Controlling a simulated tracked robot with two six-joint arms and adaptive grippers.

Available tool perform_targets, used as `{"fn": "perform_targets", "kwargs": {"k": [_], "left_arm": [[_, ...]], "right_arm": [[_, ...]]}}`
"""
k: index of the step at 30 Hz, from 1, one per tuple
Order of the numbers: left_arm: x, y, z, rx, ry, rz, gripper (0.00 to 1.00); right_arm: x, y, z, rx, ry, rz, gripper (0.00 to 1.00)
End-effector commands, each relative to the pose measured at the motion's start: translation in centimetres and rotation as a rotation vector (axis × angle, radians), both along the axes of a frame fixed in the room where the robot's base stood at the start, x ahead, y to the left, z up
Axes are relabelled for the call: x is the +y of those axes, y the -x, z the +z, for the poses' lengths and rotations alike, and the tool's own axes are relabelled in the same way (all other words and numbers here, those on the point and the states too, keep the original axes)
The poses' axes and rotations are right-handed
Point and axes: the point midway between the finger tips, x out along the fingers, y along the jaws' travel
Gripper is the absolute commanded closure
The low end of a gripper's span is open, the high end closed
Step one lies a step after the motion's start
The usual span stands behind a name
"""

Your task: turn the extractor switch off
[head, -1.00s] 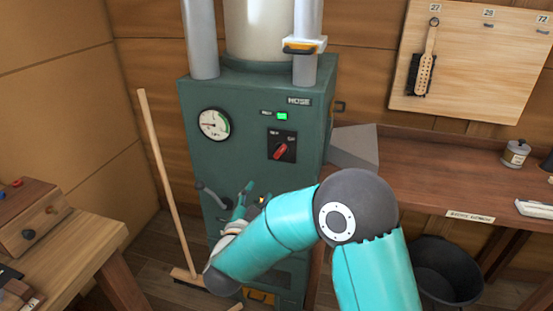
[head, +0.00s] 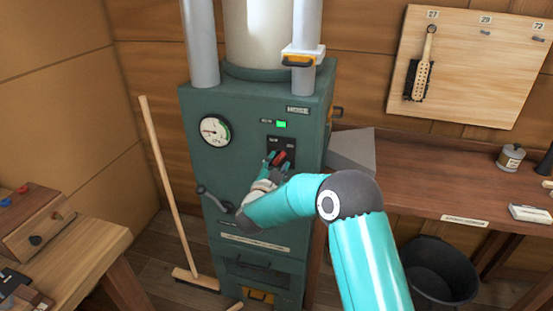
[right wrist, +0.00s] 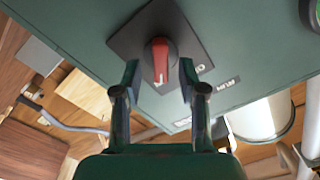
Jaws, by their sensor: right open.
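The extractor is a green cabinet (head: 215,165) with a dark switch plate (right wrist: 185,35) on its front. The red switch knob (right wrist: 159,60) stands out from that plate; it is partly covered by my gripper in the head view (head: 280,157). My right gripper (right wrist: 159,72) is open, its two fingers on either side of the knob, with gaps visible between fingers and knob. It also shows at the plate in the head view (head: 275,159). A green lamp (head: 281,124) above the plate is lit. My left gripper is not in view.
A round gauge (head: 215,130) and a dark lever handle (head: 214,199) are on the cabinet front, left of the switch. A broom (head: 165,180) leans at the left. A workbench (head: 430,175) and black bucket (head: 440,268) stand at the right.

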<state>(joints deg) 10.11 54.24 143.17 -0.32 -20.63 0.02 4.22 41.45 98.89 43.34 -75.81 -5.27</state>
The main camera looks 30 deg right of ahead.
Motion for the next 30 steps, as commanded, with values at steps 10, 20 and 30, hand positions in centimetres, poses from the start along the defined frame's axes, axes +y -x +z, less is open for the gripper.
{"fn": "perform_targets", "kwargs": {"k": [10, 20, 30], "left_arm": [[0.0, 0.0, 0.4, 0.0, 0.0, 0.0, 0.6], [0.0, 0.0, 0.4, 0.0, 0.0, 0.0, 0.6], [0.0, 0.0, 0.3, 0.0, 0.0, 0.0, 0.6]], "right_arm": [[-1.0, -0.9, -0.1, 0.001, 0.0, 0.001, 0.58], [-0.9, -0.9, 0.0, 0.001, 0.0, 0.003, 0.92], [-0.7, -0.9, -0.1, 0.008, 0.004, 0.004, 1.0]]}}
